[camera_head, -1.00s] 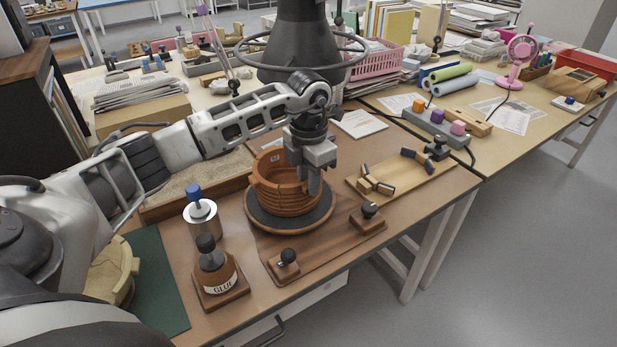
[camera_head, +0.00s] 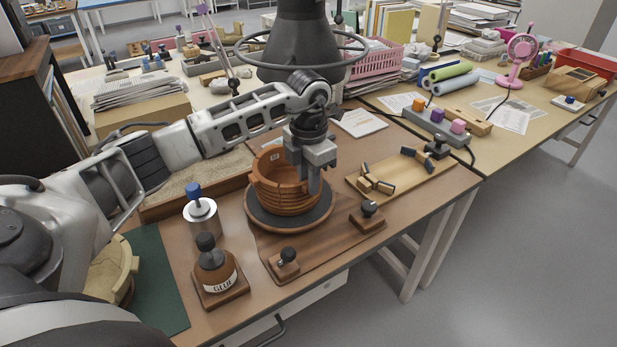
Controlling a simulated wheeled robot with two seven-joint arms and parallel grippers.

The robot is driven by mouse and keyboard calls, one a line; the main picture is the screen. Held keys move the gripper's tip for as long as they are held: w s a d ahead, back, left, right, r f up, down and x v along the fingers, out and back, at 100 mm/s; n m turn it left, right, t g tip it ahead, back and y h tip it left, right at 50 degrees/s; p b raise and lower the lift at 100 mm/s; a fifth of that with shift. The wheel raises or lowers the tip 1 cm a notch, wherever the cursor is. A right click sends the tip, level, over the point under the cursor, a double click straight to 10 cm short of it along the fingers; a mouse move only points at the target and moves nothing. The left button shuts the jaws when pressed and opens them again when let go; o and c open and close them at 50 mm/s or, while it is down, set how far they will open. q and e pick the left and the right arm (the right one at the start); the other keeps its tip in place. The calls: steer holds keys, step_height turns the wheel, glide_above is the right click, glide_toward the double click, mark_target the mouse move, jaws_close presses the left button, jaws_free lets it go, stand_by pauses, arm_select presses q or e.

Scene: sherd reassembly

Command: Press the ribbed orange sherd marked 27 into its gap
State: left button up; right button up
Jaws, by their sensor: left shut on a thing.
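The ribbed orange pot (camera_head: 282,198) stands upright on a dark round turntable (camera_head: 262,222) on the workbench. My left gripper (camera_head: 314,188) points down at the pot's right wall, with its fingers at the rim. It is shut on the ribbed orange sherd, which is mostly hidden by the fingers and blends with the pot wall. I cannot tell how fully the sherd sits in its gap. A small pale label shows on the pot's inner back wall; I cannot read it. My right gripper is not in view.
A glue bottle (camera_head: 214,272) and a metal pot with a blue knob (camera_head: 200,212) stand left of the turntable. Knobbed wooden blocks (camera_head: 284,264) (camera_head: 368,216) stand in front and right. A wooden tray (camera_head: 420,178) with dark-ended pieces lies at right. A green mat (camera_head: 160,290) is front left.

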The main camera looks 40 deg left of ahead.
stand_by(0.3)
arm_select(q)
steer(key=o, duration=0.9)
steer(key=shift+f, duration=0.1)
step_height(320, 180, up, 16)
stand_by(0.3)
